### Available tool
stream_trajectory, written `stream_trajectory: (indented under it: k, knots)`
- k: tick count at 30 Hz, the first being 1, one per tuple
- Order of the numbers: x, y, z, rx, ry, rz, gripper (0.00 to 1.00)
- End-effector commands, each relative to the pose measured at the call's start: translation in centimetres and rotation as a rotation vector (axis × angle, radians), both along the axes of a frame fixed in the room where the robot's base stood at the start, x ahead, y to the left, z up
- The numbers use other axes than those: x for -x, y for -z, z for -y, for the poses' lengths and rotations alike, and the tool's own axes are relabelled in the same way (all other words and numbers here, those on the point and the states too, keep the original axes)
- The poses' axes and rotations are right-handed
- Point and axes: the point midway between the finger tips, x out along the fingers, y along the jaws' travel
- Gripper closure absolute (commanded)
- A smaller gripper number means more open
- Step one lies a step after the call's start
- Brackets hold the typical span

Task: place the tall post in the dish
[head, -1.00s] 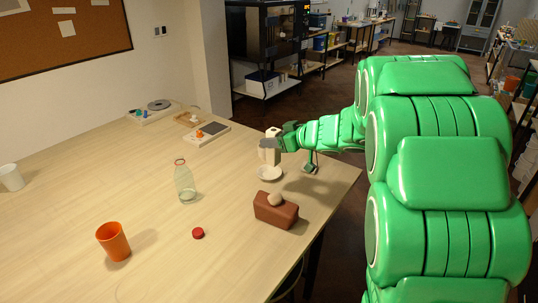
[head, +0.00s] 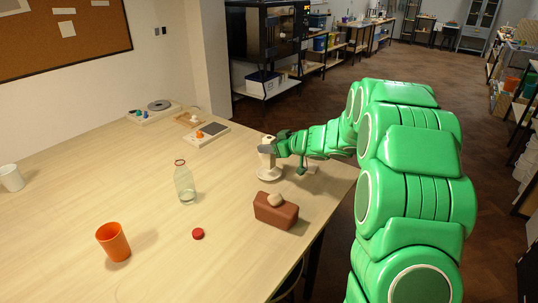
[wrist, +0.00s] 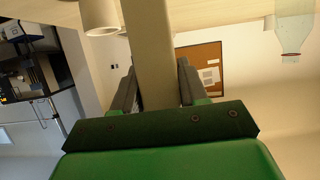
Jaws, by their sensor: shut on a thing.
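The tall post (head: 267,161) is pale and upright in the head view. My gripper (head: 276,148) is shut on its upper part. In the wrist view the beige post (wrist: 149,55) runs between the two fingers (wrist: 158,88). The small white dish (head: 262,176) is on the table right under the post. The post's lower end overlaps the dish's middle; I cannot tell whether it touches the bottom. The dish does not show clearly in the wrist view.
A pale round cylinder (wrist: 100,14) is beside the post in the wrist view. A brown block (head: 276,211) with a beige rounded piece on top stands in front of the dish.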

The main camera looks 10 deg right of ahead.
Motion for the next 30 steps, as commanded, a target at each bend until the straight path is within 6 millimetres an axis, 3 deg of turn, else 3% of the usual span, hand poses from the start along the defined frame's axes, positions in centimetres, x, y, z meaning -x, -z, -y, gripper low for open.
stream_trajectory:
  k: [5, 15, 27, 28, 30]
  knots:
    - [-0.5, 0.6, 0.0, 0.0, 0.0, 0.0, 0.96]
    - [-0.5, 3.7, -0.1, -0.003, -0.002, -0.001, 0.96]
    - [-0.5, 4.0, 0.0, 0.0, -0.001, -0.002, 0.96]
    - [-0.5, 4.0, 0.0, -0.001, -0.001, -0.001, 0.54]
    - [-0.5, 4.0, 0.0, -0.001, -0.001, -0.001, 0.44]
